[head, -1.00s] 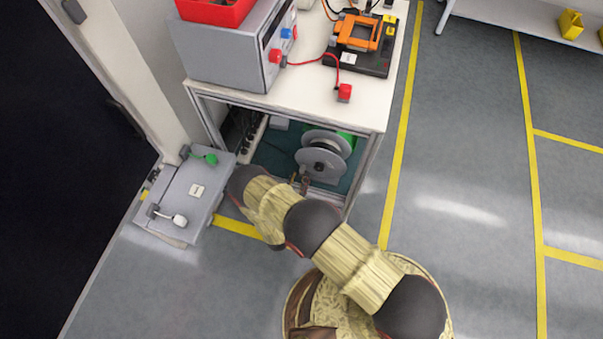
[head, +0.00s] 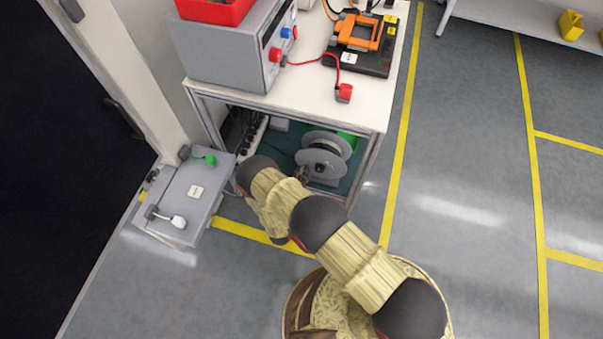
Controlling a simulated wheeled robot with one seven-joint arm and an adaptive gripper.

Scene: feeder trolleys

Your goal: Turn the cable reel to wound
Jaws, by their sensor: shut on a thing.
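The cable reel (head: 322,160) is a grey-white spool on the teal lower shelf under the white trolley top. A green part shows behind it. My arm reaches in from the lower right, and my small dark gripper (head: 303,174) is at the reel's lower left edge. The gripper is shut on the reel, at its near side. The exact part gripped is too small to make out. The inner side of the reel is hidden.
The trolley top (head: 305,95) carries a grey power unit (head: 232,45) and an orange-and-black device (head: 358,38). A trolley leg (head: 362,170) stands right of the reel. A grey floor box (head: 190,200) with levers is at left. Floor at right is clear.

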